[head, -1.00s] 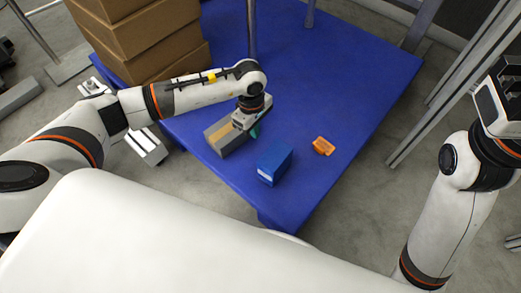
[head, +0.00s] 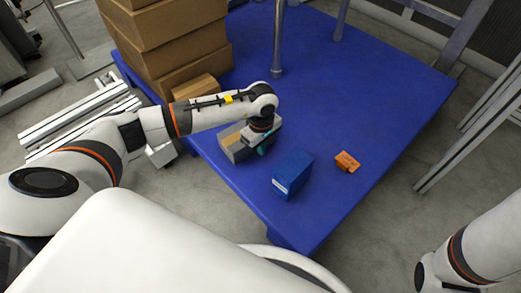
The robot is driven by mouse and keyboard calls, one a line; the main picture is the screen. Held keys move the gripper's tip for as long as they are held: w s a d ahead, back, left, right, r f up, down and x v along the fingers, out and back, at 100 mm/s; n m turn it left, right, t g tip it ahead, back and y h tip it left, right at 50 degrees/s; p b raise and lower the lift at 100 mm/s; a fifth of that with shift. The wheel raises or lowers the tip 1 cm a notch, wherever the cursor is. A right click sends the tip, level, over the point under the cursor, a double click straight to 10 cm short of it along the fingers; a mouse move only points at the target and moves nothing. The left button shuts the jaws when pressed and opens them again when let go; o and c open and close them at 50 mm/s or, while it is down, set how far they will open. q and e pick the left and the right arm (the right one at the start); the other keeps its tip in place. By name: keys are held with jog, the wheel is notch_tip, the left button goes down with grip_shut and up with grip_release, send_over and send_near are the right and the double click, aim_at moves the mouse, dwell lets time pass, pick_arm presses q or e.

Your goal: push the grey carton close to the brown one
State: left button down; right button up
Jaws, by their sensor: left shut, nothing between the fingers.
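The grey carton (head: 233,151), with a tan strip on top, lies on the blue platform (head: 350,85) near its left front edge. A small brown carton (head: 197,89) lies behind it, beside the stacked boxes and partly hidden by my left forearm. A gap shows between the two cartons, partly covered by my arm. My left gripper (head: 261,151) is shut and empty, pointing down at the right side of the grey carton. I cannot tell whether it touches the carton. My right arm shows at the lower right, with its gripper out of the picture.
A blue box (head: 292,175) stands just right of the grey carton and my left gripper. A small orange item (head: 347,162) lies further right. Large brown boxes (head: 175,40) are stacked at the back left. A grey post (head: 279,40) rises behind. The platform's right part is clear.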

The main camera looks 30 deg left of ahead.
pick_arm(q)
jog(key=shift+w+a, duration=0.1)
jog(key=shift+a, duration=0.1)
jog(key=w+a, duration=0.1)
jog(key=a, duration=0.4)
jog(key=w+a, duration=0.2)
jog(key=a, duration=0.4)
jog(key=w+a+b, duration=0.1)
jog(key=w+a, duration=0.1)
jog(key=a, duration=0.3)
jog(key=shift+w+a, duration=0.15)
jog(key=shift+a, duration=0.15)
jog(key=shift+d+r, duration=0.1)
